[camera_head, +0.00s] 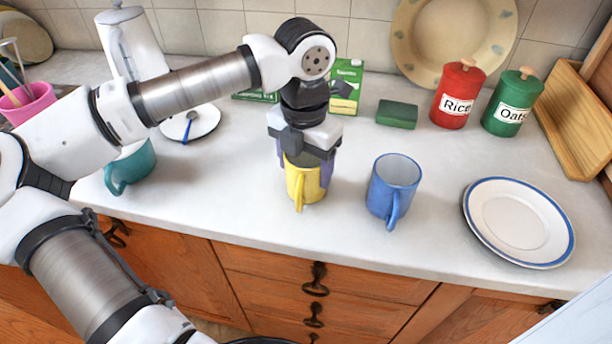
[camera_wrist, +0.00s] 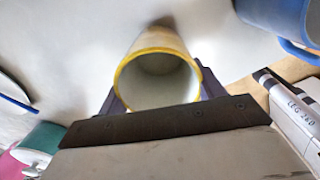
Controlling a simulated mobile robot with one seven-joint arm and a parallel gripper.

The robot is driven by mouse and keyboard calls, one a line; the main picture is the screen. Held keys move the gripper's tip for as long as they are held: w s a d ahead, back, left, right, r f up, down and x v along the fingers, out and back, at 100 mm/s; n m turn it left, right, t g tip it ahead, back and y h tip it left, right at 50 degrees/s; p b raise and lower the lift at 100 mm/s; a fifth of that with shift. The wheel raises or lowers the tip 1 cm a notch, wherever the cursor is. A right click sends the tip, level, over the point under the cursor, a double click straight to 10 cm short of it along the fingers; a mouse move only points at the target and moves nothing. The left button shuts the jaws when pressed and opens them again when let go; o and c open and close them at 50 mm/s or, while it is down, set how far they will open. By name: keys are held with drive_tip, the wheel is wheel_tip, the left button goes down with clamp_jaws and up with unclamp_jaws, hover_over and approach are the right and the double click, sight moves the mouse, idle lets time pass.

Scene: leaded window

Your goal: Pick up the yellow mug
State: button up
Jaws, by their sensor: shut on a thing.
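The yellow mug (camera_head: 303,184) stands upright near the front of the white counter, its handle toward the front edge. My gripper (camera_head: 306,168) comes down over it from above, with purple-grey fingers on its left and right sides. The gripper is shut on the mug. In the wrist view the mug's yellow rim (camera_wrist: 157,52) and pale inside show between the fingers. I cannot tell whether its base is clear of the counter. The back of its rim is hidden by the gripper in the head view.
A teal mug (camera_head: 131,168) is at left, partly behind my arm. A green sponge (camera_head: 396,114), red Rice (camera_head: 457,95) and green Oats (camera_head: 512,103) canisters stand behind.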

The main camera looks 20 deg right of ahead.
drive_tip(key=c, duration=0.3)
drive_tip(key=shift+c, duration=0.2)
drive_tip(key=shift+r, duration=0.15)
wheel_tip(320, 180, up, 20)
drive_tip(key=b, duration=0.1)
